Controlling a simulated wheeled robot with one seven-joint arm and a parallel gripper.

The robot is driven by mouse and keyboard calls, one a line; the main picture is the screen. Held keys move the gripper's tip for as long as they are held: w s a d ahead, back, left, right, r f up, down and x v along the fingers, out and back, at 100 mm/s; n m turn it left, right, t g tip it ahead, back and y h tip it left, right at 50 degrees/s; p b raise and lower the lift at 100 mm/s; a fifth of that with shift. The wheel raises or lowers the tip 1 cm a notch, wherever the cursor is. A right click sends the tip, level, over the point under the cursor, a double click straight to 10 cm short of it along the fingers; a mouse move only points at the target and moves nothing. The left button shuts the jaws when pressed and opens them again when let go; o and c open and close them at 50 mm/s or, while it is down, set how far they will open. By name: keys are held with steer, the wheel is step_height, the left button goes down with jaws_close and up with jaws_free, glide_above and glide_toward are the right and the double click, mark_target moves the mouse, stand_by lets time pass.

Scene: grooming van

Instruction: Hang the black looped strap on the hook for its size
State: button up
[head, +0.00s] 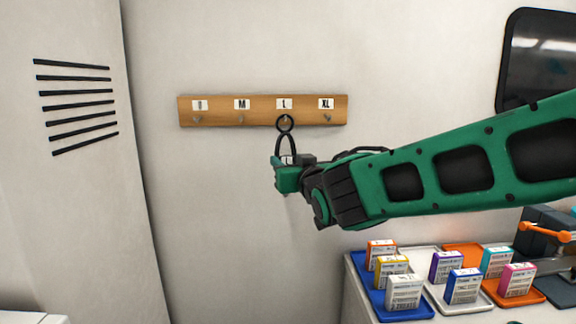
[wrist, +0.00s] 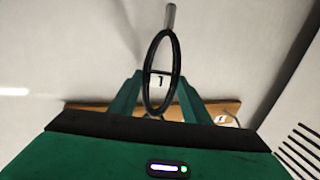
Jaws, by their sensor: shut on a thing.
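The black looped strap (head: 278,146) rises from my gripper (head: 287,172) in the head view, with a small ring at its top. That ring overlaps the hook under the L label (head: 284,103); I cannot tell whether it is around the hook or in front of it. In the wrist view the strap (wrist: 148,70) stands upright as a long loop between the fingers of my gripper (wrist: 158,100), which is shut on it. A white label with a dark mark like an L shows inside the loop. A metal peg (wrist: 171,16) shows at the loop's top.
The wooden rack (head: 262,117) on the wall has several hooks, with M, L and XL readable and the leftmost label unclear. Small boxes stand on coloured trays (head: 405,312) on the counter at lower right. A dark screen (head: 540,60) is at upper right. Wall slots are at left.

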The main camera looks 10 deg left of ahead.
steer(key=o, duration=1.2)
